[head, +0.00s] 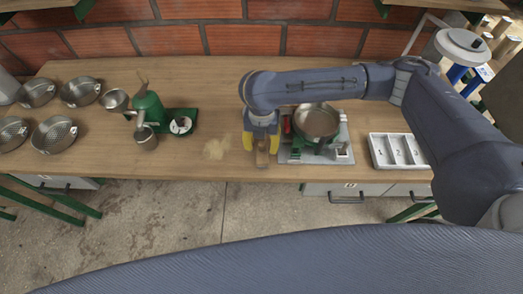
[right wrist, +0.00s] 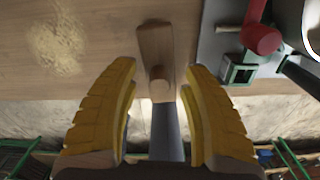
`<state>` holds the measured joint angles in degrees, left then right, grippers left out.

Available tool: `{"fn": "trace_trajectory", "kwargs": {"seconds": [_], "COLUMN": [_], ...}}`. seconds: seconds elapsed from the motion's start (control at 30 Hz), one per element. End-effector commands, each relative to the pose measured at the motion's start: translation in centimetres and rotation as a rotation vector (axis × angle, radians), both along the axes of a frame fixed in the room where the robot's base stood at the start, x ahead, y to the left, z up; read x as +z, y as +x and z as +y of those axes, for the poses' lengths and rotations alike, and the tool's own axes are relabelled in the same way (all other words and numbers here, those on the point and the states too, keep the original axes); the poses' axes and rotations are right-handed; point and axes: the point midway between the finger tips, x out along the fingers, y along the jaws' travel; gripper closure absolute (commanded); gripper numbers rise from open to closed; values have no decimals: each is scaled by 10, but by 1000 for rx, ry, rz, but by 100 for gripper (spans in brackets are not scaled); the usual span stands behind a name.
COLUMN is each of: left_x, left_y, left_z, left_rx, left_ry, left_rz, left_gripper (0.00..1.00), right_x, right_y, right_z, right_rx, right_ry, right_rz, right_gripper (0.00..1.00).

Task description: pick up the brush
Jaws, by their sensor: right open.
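The brush (right wrist: 154,42) shows as a wooden piece lying on the wooden table near its front edge. My right gripper is open above the table's front edge. In the right wrist view its yellow fingers (right wrist: 160,76) stand apart on either side of the brush's near end, with gaps on both sides. My left gripper is not in view.
A patch of pale powder (head: 217,148) lies left of the gripper. A scale with a metal pan (head: 317,122) stands close to its right. A white compartment tray (head: 397,151) is further right. A green grinder (head: 149,106) and several metal sieves (head: 54,134) stand left.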

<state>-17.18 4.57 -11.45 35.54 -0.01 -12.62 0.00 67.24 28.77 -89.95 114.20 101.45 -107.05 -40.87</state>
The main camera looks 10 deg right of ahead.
Motion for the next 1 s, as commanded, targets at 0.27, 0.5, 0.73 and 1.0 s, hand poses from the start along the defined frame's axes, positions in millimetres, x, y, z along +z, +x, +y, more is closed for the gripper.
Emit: {"fn": "trace_trajectory", "kwargs": {"seconds": [0.27,0.5,0.73,1.0], "left_x": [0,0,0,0], "left_y": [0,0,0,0], "left_z": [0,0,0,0], "left_rx": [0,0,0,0], "left_ry": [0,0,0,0], "left_rz": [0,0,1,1], "left_gripper": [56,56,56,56], "right_x": [-6,-6,-6,-5], "right_y": [0,0,0,0], "right_z": [0,0,0,0], "right_rx": [0,0,0,0], "right_ry": [-1,0,0,0], "right_rz": [-2,-1,-1,-1], "right_gripper": [53,65,92,100]}}
